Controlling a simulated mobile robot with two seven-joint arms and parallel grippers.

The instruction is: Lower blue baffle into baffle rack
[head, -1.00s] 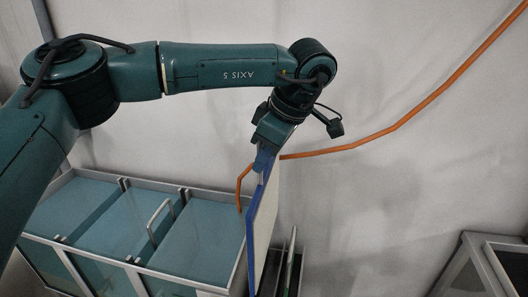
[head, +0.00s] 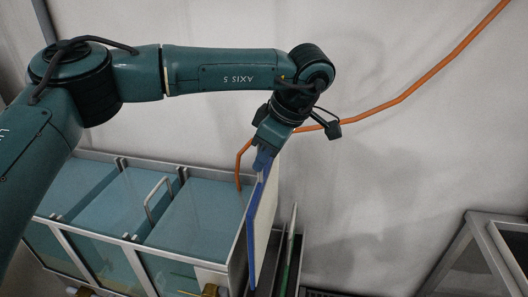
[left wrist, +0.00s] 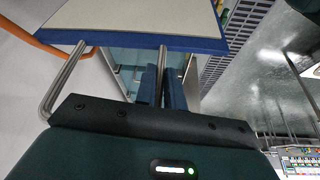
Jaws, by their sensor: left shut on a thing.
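The blue baffle (head: 264,222) is an upright flat panel with a blue edge and a pale face. In the head view it hangs from my left gripper (head: 263,164), whose fingers are shut at its top. In the left wrist view the baffle (left wrist: 140,18) is beyond the fingers (left wrist: 162,88), with a bent metal handle (left wrist: 62,80) between it and my gripper. What appears to be the baffle rack (head: 291,262), holding thin upright plates, one green, is beside the baffle's lower part. The baffle hides part of it. I cannot tell whether they touch. My right gripper is out of view.
A metal-framed tank (head: 228,262) with several blue-water compartments stands left of the baffle, close to it. An orange hose (head: 375,114) runs along the pale wall and ends at the tank. A metal-framed unit (head: 478,240) stands at lower right.

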